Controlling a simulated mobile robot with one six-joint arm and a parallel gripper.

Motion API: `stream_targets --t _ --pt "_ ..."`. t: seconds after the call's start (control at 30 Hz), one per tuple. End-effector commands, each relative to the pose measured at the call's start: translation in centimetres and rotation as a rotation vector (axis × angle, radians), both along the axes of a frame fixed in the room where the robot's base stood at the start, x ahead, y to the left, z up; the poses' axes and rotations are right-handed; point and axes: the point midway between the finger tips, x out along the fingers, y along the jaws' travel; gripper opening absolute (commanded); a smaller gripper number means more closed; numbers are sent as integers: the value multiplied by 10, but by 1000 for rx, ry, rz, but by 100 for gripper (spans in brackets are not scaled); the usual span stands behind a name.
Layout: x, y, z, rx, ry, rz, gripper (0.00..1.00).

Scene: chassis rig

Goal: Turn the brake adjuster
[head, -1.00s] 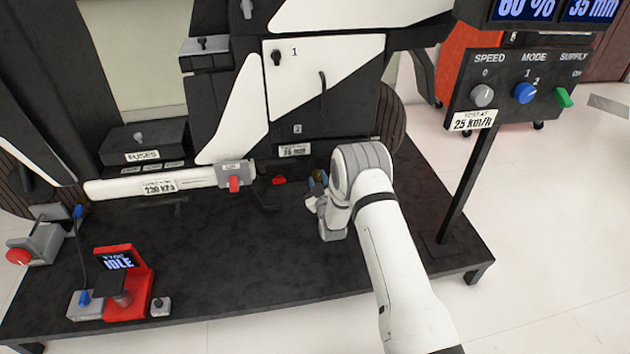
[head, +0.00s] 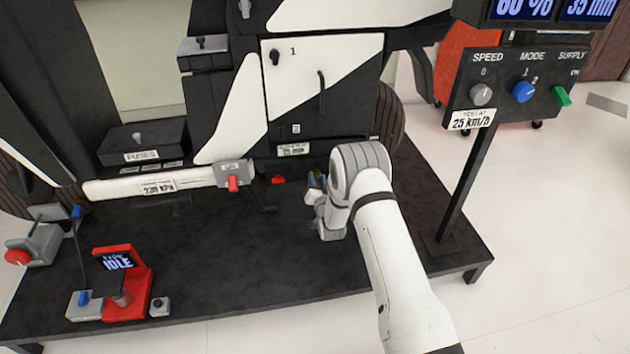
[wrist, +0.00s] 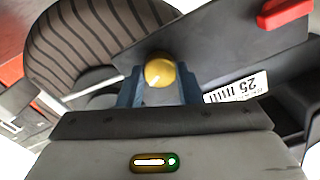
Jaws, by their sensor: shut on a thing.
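The brake adjuster is a round yellow knob with a pale mark on its face, and it shows in the wrist view (wrist: 159,71). My gripper (wrist: 159,90) has its two blue-grey fingers on either side of the knob and is shut on it.
A tyre (wrist: 85,45) is close behind the knob. A control post (head: 468,165) stands at right. The dark platform (head: 230,255) in front is mostly clear.

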Motion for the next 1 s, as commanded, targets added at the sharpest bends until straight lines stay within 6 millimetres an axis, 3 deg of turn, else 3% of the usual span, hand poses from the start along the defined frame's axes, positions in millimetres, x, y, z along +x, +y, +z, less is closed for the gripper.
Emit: stream_targets --t 0.03,0.6,1.0 --pt "-4 0 -9 37 30 2 9" --pt "-5 4 -7 541 173 5 9" --pt "-5 6 -6 765 236 8 9"
